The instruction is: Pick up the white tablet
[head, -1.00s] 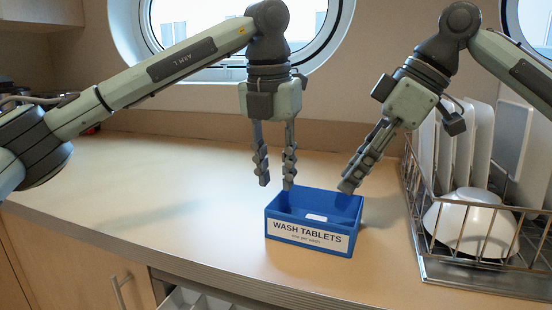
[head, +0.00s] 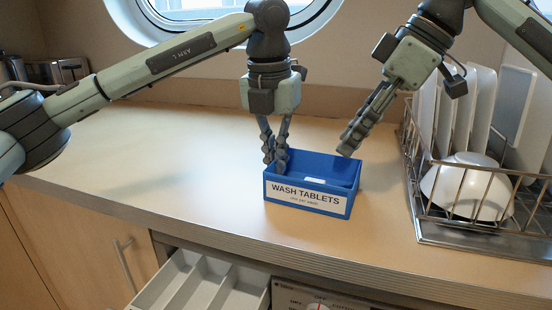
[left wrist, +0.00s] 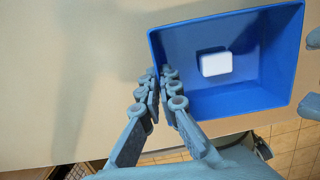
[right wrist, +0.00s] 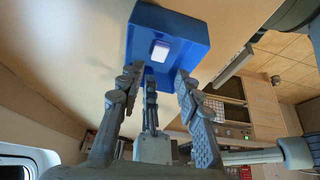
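The white tablet (head: 315,181) lies on the floor of the blue box (head: 308,205), whose label reads "WASH TABLETS". The tablet also shows in the left wrist view (left wrist: 215,63) and right wrist view (right wrist: 160,52). My left gripper (head: 274,166) is at the box's left wall, one finger outside and one inside. Its fingers (left wrist: 160,75) are close together and look shut on that wall, away from the tablet. My right gripper (head: 348,148) is above the back right part of the box. In its wrist view its fingers (right wrist: 158,80) are apart with nothing between them.
A metal dish rack (head: 470,235) with plates and a white bowl (head: 468,187) stands to the right of the box. An open drawer with a divided tray (head: 205,283) is below the counter's front edge. The counter (head: 170,150) left of the box is clear.

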